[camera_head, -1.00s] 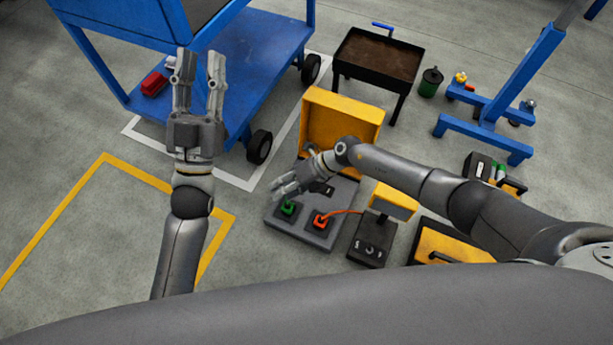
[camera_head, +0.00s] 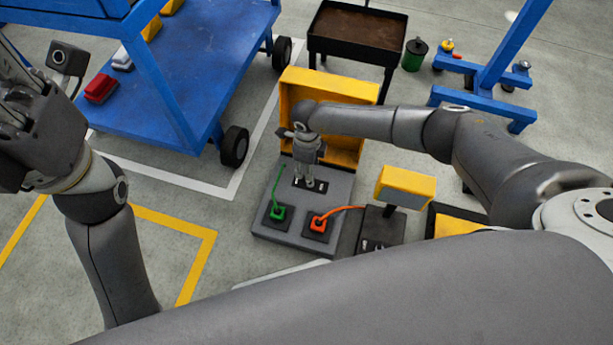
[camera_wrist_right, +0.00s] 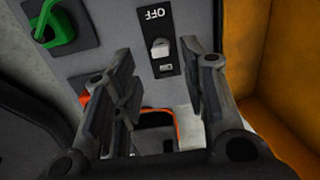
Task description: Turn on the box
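The box is a grey panel (camera_head: 265,225) on the floor with a raised yellow lid (camera_head: 345,85) behind it. A green plug (camera_head: 277,212) and an orange plug (camera_head: 319,224) sit in its front sockets. My right gripper (camera_head: 310,184) points down over the black switch plate at the panel's middle. The right wrist view shows the switch (camera_wrist_right: 160,48) ahead between the two spread fingers, with OFF printed upside down above it. The fingers are empty; contact with the switch cannot be told. My left gripper (camera_head: 25,110) is at the left edge, partly cut off.
A blue cart (camera_head: 185,95) stands left of the box. A dark tray (camera_head: 355,38) on legs is behind it. A yellow-topped unit (camera_head: 405,187) on a black base stands close at the right, joined by the orange cable.

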